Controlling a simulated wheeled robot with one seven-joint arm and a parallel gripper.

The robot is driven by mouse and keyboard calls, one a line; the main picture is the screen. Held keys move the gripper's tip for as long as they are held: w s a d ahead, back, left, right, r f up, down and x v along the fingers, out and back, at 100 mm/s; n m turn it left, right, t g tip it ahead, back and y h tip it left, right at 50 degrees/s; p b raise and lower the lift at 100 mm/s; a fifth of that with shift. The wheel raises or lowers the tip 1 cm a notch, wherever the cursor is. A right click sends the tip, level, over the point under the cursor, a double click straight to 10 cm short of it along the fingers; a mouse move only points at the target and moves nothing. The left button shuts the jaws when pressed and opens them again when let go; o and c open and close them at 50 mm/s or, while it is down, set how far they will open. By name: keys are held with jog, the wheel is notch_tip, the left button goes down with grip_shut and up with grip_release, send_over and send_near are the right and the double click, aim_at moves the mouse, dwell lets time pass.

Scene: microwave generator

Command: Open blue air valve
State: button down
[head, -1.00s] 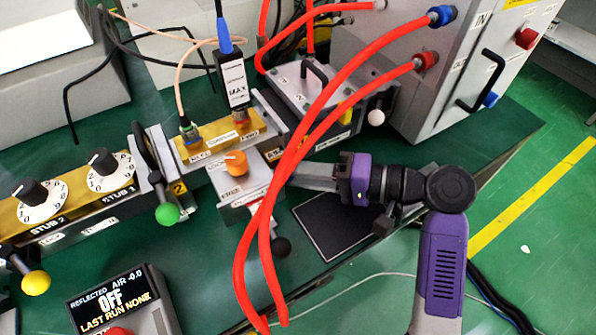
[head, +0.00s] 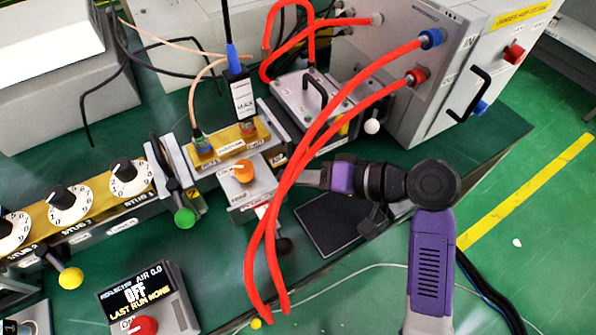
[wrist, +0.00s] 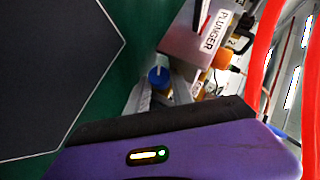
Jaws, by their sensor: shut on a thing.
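The blue air valve knob (wrist: 158,77), with a white line on its face, shows in the wrist view between the grey fingertips of my gripper (wrist: 157,94). My gripper is shut on it. In the head view my gripper (head: 303,178) reaches left from the purple wrist. Its tips pass behind the red hoses (head: 300,165), so the blue knob is hidden there. The knob sits close to the grey block labelled PLUNGER (wrist: 200,40), which carries an orange knob (head: 243,171).
The red hoses hang right in front of my fingertips. A black pad (head: 335,230) lies below my wrist. A grey cabinet (head: 440,80) stands behind right. A display box (head: 150,300) at front left reads OFF, AIR 0.0 and LAST RUN NONE.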

jog(key=c, duration=1.1)
grip_release()
